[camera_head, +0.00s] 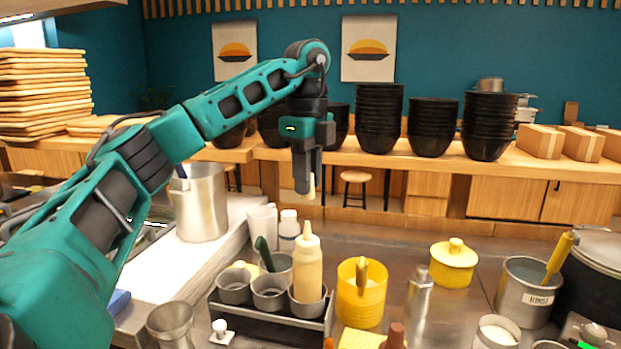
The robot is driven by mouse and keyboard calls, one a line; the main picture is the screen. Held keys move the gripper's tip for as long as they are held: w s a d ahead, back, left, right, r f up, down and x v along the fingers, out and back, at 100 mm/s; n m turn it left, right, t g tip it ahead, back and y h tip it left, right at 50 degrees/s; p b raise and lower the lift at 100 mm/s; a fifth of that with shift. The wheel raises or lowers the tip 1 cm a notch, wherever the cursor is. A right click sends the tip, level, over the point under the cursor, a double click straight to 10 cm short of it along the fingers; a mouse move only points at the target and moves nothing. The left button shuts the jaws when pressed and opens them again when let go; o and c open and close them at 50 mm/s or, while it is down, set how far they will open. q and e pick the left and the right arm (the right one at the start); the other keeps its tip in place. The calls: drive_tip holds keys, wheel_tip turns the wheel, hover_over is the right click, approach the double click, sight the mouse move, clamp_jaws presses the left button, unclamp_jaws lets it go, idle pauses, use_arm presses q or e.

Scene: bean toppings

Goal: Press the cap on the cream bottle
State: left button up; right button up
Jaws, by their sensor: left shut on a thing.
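The fingers hide most of this piece. My right gripper is not in view.
The rack (262,327) holds several metal cups. A yellow container (361,307) stands right of the bottle, with a metal shaker (417,300) beyond it. White bottles (289,231) stand behind. A yellow lidded pot (453,265) is farther right. Air around the gripper is clear.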

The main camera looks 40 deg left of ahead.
use_arm(q)
drive_tip(key=shift+a+f, duration=0.1)
drive_tip(key=shift+f, duration=1.7)
drive_tip(key=shift+f, duration=0.1)
drive_tip(key=shift+f, duration=0.15)
drive_tip(key=shift+f+b, duration=0.9)
drive_tip(key=shift+f, duration=0.35)
drive_tip(key=shift+f, duration=0.2)
drive_tip(key=shift+f, duration=0.35)
